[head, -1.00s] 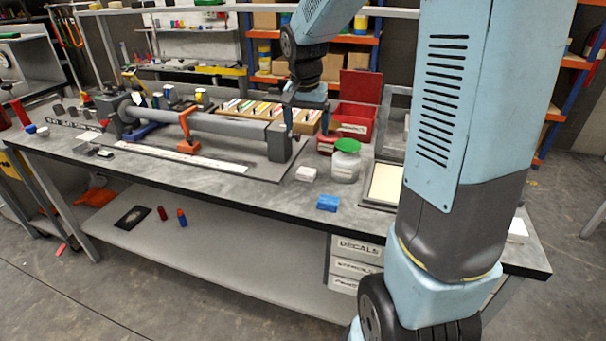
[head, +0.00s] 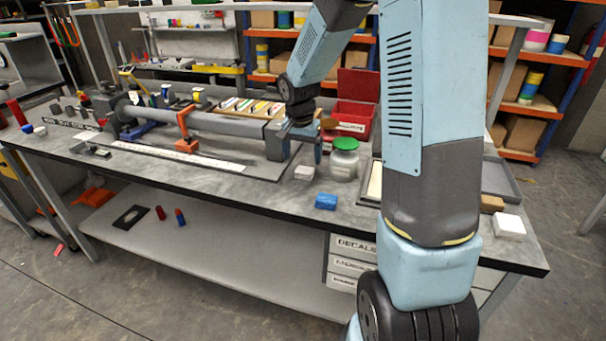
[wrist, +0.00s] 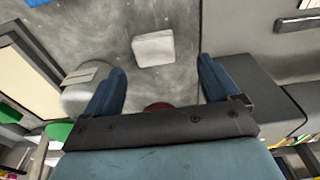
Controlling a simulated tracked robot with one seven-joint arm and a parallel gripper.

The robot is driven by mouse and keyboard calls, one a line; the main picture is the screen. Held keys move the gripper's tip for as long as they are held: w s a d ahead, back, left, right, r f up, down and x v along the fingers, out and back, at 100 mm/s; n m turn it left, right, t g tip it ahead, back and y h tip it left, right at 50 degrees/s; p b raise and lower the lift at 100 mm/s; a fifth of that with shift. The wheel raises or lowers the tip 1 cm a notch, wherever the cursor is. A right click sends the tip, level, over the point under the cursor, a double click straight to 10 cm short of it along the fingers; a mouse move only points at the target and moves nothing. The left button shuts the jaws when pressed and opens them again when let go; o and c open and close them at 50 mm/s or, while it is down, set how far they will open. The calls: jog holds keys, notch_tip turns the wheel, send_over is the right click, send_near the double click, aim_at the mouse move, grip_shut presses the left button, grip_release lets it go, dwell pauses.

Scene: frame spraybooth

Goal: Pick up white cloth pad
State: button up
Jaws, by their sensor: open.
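A small white pad (head: 304,173) lies on the grey bench top, left of the green-lidded jar. In the wrist view the white pad (wrist: 153,48) shows as a pale block beyond the fingertips, roughly in line with the gap between them. My gripper (wrist: 162,75) is open, with two blue fingers apart and nothing between them. In the head view my gripper (head: 316,154) hangs above and just behind the pad, not touching it. Another white block (head: 509,226) lies at the bench's right end; I cannot tell its material.
The green-lidded jar (head: 344,160) stands close right of my gripper. A blue block (head: 326,202) lies in front of the pad. The long clamped tube fixture (head: 225,124) is to the left, and a red bin (head: 355,112) is behind.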

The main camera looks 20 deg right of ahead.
aim_at(304, 169)
jog(key=f, duration=0.4)
jog(key=shift+s+d, duration=0.15)
jog(key=shift+d, duration=0.05)
jog(key=shift+f, duration=0.65)
jog(key=c, duration=1.1)
jog(key=shift+r, duration=0.15)
